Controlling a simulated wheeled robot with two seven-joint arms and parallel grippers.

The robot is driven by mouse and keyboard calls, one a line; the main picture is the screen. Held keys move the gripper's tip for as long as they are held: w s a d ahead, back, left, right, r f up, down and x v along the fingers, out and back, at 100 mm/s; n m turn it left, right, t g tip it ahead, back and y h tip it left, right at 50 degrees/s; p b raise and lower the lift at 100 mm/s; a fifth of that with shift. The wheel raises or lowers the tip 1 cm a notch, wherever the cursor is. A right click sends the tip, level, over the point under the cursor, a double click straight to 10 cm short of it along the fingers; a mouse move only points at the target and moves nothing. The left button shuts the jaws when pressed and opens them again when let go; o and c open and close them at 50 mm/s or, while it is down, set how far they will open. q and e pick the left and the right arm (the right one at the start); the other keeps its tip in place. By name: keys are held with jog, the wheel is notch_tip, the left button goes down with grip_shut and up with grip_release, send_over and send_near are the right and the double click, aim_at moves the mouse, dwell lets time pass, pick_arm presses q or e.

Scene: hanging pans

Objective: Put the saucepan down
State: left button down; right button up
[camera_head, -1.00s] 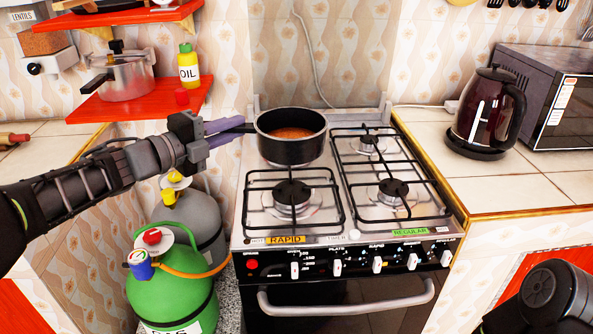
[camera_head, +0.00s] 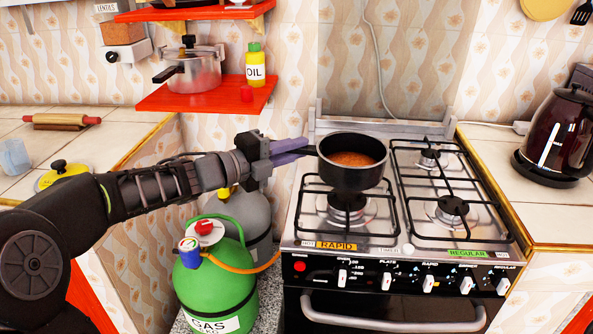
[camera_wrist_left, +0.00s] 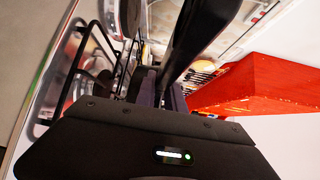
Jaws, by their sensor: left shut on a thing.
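The black saucepan (camera_head: 351,180), with orange-brown food inside, is upright over the left side of the gas stove (camera_head: 300,237). It is just behind and above the front left burner (camera_head: 347,202). I cannot tell whether its base touches the grate. My left gripper (camera_head: 300,150) reaches in from the left and is shut on the saucepan's handle. In the left wrist view a dark handle (camera_wrist_left: 200,45) runs up from between the fingers. My right gripper is not in view.
The right burners (camera_head: 452,206) are empty. A red shelf (camera_head: 205,97) with a pressure cooker (camera_head: 195,72) and oil bottle (camera_head: 255,70) is above my left arm. Gas cylinders (camera_head: 215,285) stand left of the stove. A kettle (camera_head: 557,135) stands on the right counter.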

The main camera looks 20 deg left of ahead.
pick_arm(q)
jog(key=shift+f+b, duration=0.6)
jog(key=shift+f, duration=1.85)
jog(key=shift+f, duration=0.2)
jog(key=c, duration=1.4)
grip_release()
jog(key=shift+c, duration=0.2)
jog(key=shift+r, duration=0.25)
jog(key=shift+s+a, duration=0.25)
jog(key=shift+s, duration=0.05)
jog(key=v, duration=1.1)
jog(key=shift+s, duration=0.15)
